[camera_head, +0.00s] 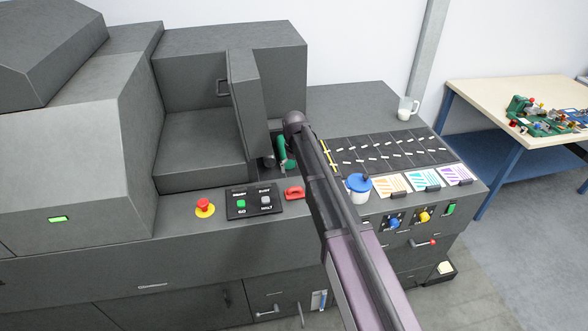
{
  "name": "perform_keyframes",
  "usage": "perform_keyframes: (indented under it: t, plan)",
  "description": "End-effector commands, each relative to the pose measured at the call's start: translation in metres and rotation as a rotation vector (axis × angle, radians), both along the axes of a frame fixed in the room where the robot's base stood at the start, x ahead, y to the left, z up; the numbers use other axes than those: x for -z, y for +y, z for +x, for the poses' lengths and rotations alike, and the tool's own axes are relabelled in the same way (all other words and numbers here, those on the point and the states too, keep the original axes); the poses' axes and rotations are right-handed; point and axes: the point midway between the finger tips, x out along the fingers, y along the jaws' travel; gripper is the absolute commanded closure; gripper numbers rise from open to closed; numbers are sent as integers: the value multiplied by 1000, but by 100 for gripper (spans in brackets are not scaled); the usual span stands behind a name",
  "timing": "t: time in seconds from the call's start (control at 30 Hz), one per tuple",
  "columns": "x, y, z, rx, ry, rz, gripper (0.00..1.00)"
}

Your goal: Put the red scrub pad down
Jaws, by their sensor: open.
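A red object with a loop-like top (295,192), which looks like the red scrub pad, rests on the grey front ledge of the machine. It sits just right of the black button panel and beside my arm. My arm rises from the bottom of the picture and ends in a dark rounded joint above the ledge. Nothing is seen held.
A red and yellow stop button (205,207) and a button panel (254,202) lie left of the pad. Right of my arm are a blue-lidded white cup (359,187) and coloured cards (422,181). A clear mug (407,108) stands behind. A green part (281,152) is behind my arm.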

Motion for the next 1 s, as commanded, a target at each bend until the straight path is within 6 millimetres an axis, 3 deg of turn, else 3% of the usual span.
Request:
perform_keyframes:
  t: [0.27,1.0]
  plan:
    - [-15,0,0,0,0,0,0]
    - [-16,0,0,0,0,0,0]
